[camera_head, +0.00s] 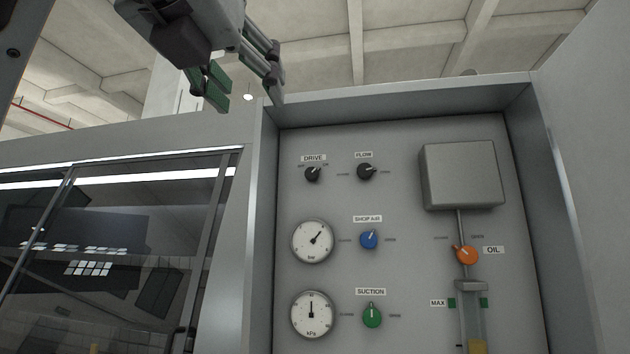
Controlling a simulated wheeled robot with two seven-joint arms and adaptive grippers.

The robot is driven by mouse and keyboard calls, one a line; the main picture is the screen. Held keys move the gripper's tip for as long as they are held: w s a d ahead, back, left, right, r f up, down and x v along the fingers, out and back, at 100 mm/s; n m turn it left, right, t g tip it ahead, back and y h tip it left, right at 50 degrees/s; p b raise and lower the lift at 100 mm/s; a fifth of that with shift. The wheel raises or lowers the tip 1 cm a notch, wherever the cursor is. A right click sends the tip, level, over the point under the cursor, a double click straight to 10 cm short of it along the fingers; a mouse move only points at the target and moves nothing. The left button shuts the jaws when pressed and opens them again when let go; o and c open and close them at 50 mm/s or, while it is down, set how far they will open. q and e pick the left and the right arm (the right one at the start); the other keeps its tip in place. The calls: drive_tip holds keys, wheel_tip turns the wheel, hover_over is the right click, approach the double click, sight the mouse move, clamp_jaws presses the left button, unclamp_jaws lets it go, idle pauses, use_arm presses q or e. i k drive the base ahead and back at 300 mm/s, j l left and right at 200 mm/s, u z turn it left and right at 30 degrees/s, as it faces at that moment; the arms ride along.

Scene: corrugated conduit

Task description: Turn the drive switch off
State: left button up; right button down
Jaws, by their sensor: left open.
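The drive switch (313,174) is a small black rotary knob under a DRIVE label, at the upper left of a grey recessed panel (400,290). Its pointer is tilted up to the right, toward the marking on the right side. My left gripper (245,90) is up at the top left, in front of the cabinet's upper left corner. It is open and empty, with green pads on its fingers. It is above and to the left of the drive switch, apart from it. My right gripper is not in view.
The black flow knob (366,172) is right beside the drive switch. Below are a blue shop air knob (369,240), a green suction knob (372,316) and two gauges (313,241). A grey box (461,176) and orange oil knob (466,254) are right. The cabinet frame (262,200) protrudes around the panel.

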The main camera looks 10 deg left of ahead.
sight(311, 175)
drive_tip(key=i, duration=0.9)
